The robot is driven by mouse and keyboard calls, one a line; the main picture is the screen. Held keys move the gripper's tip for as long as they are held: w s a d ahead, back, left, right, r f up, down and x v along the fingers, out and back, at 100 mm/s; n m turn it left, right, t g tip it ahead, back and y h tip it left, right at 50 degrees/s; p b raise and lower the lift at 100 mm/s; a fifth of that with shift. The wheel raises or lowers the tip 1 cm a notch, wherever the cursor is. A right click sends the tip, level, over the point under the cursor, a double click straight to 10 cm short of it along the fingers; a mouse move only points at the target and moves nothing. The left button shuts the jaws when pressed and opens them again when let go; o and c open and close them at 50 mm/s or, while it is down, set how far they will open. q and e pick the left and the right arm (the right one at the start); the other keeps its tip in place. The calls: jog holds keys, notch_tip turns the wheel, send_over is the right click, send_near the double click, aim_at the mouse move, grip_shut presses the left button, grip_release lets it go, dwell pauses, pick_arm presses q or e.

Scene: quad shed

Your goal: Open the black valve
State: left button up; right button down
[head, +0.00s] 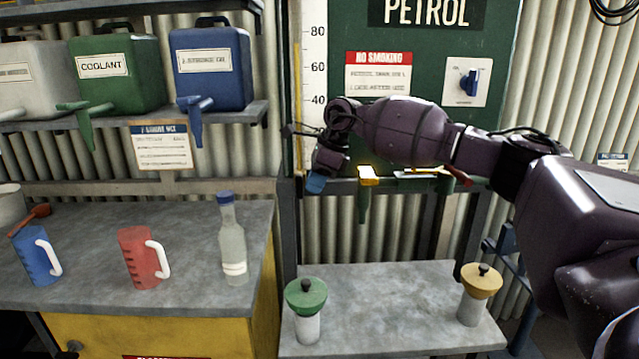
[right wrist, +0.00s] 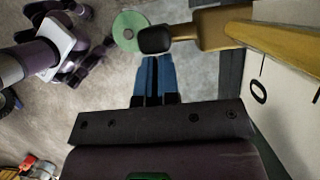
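The black valve handle (right wrist: 156,39) shows in the right wrist view at the end of a brass-yellow tap body (right wrist: 205,32). In the head view the yellow tap (head: 367,174) sits below the green petrol tank, with a green spout hanging under it; its black handle is hidden there. My right gripper (head: 317,184) is just left of this tap, with its blue fingers pointing down. In the right wrist view its fingers (right wrist: 153,60) lie close together with nothing seen between them, their tips right by the black handle. Contact is unclear. My left gripper is not in view.
A second tap with a red handle (head: 458,175) is further right under the tank. A green-topped container (head: 307,305) and a yellow-topped one (head: 479,290) stand on the low bench. A bottle (head: 232,245), red jug (head: 140,258) and blue jug (head: 36,256) stand left.

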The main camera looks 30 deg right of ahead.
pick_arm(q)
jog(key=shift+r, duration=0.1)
pick_arm(e)
jog(key=shift+w+a+r, duration=0.2)
jog(key=shift+a+r, duration=0.35)
jog(key=shift+a, duration=0.05)
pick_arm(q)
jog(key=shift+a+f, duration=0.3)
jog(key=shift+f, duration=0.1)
pick_arm(e)
jog(key=d+v, duration=0.1)
jog(key=v, duration=0.9)
jog(key=shift+s+d, duration=0.2)
jog(key=shift+s, duration=0.05)
jog(key=shift+f, duration=0.1)
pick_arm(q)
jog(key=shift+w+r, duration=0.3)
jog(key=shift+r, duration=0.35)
pick_arm(e)
jog(key=r, duration=0.4)
jog(key=shift+s+d, duration=0.25)
